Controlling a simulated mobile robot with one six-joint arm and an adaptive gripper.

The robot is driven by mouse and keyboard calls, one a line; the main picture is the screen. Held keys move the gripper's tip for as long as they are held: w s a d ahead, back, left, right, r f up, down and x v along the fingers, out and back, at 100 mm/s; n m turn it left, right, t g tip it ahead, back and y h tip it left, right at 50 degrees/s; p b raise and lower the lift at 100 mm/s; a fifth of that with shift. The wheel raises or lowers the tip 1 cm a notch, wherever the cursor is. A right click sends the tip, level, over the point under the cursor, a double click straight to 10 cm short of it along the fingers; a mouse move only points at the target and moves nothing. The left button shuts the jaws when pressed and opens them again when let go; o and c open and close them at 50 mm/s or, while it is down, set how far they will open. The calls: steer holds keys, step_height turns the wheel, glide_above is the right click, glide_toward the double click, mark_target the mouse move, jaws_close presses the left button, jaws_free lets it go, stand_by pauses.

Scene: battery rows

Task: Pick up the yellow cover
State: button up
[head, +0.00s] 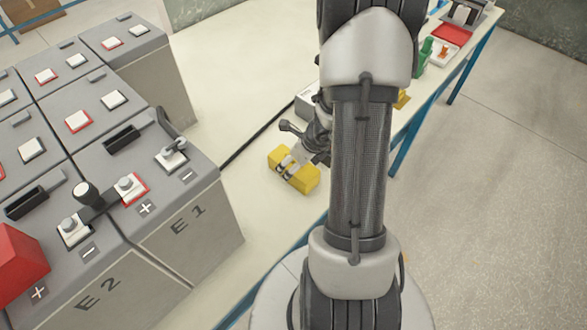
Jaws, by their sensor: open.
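The yellow cover (305,183) is a small yellow block on the pale table, right of the grey battery blocks. My gripper (289,166) is open, with its fingertips over the middle of the cover. I cannot tell whether the fingers touch it. The rest of the gripper runs up and right, and is partly hidden behind my forearm. Another small yellow thing (403,98) shows just right of my arm, mostly hidden.
Grey battery blocks marked E1 (190,219) and E2 (101,293) fill the left, with terminals on top. A red box (17,262) sits at the far left. A grey box (307,102) stands behind the gripper. Green items (425,52) and a red tray (452,35) are at the back right.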

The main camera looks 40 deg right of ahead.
steer(key=b+x, duration=0.1)
steer(key=x, duration=0.1)
steer(key=shift+f, duration=0.3)
steer(key=shift+r, duration=0.1)
steer(key=shift+c, duration=0.3)
steer(key=c, duration=1.1)
